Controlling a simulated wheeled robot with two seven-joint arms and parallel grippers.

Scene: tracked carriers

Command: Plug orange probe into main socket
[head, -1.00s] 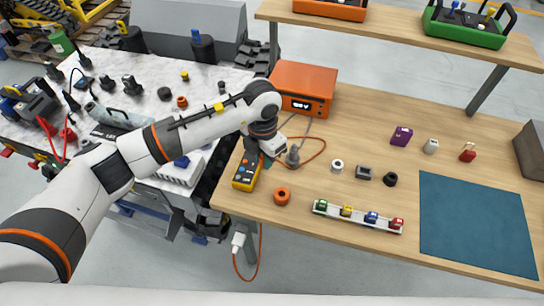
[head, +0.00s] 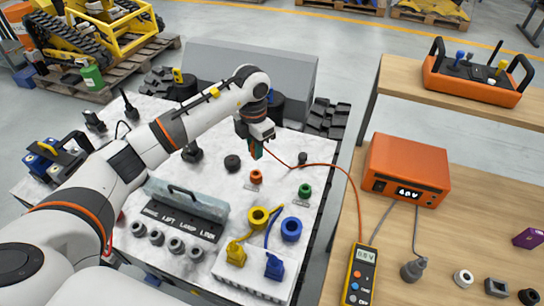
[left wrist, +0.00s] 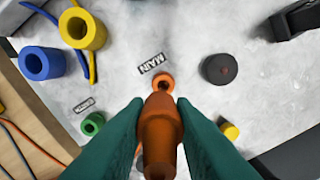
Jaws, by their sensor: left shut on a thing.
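My left gripper (head: 255,150) hangs over the white marble-topped table. In the left wrist view its green fingers (left wrist: 160,120) are shut on the orange probe (left wrist: 160,138). The main socket (left wrist: 163,84) is an orange ring beside a MAIN label (left wrist: 152,63), just beyond the probe's tip in that view. In the head view the main socket (head: 256,176) stands on the marble below the gripper. The probe appears apart from the socket, though the tip's exact gap is hard to tell. My right gripper is not in view.
A green socket (head: 304,190) stands right of the main one. A black round piece (head: 232,163) is to its left. Yellow (head: 258,217) and blue (head: 291,229) rings stand in front. A red cable (head: 335,170) runs to the yellow meter (head: 361,275) on the wooden table.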

